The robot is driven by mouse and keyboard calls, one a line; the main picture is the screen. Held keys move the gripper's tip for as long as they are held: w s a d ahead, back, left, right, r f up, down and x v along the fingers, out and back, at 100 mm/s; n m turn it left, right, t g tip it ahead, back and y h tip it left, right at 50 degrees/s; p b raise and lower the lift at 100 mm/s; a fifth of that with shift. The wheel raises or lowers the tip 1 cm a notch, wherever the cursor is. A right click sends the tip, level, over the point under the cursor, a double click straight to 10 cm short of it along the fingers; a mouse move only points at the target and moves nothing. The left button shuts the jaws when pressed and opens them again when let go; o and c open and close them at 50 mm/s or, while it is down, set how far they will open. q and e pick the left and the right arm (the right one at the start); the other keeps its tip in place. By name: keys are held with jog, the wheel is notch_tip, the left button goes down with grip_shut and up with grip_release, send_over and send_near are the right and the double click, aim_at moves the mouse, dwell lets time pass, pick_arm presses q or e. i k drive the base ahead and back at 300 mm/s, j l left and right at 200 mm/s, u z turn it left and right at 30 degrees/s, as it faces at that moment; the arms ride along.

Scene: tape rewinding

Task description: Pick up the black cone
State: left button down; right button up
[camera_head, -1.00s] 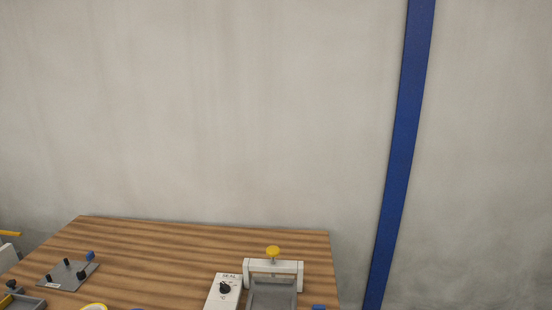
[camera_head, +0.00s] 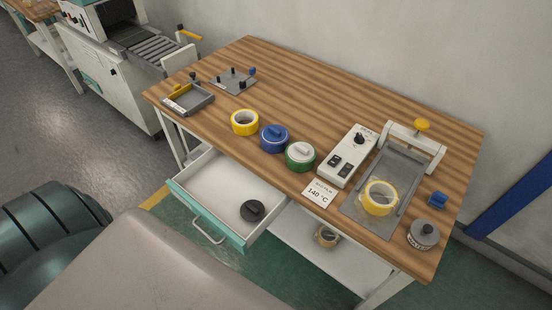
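A round black piece with a raised grip on top (camera_head: 252,210), which looks like the black cone, lies in the open white drawer (camera_head: 207,186) under the front of the table. It sits near the drawer's right front corner, with nothing on top of it. Its underside is hidden, so its full shape cannot be told. Neither of my grippers is in view.
The wooden table (camera_head: 300,82) holds yellow (camera_head: 245,122), blue (camera_head: 274,138) and green (camera_head: 300,156) rolls, a white control box (camera_head: 348,155), a clamp frame (camera_head: 417,139) with another yellow roll, and a grey labelled piece (camera_head: 423,235). The drawer's teal front (camera_head: 206,216) juts out.

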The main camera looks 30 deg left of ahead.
aim_at(253, 210)
jog(key=u, duration=1)
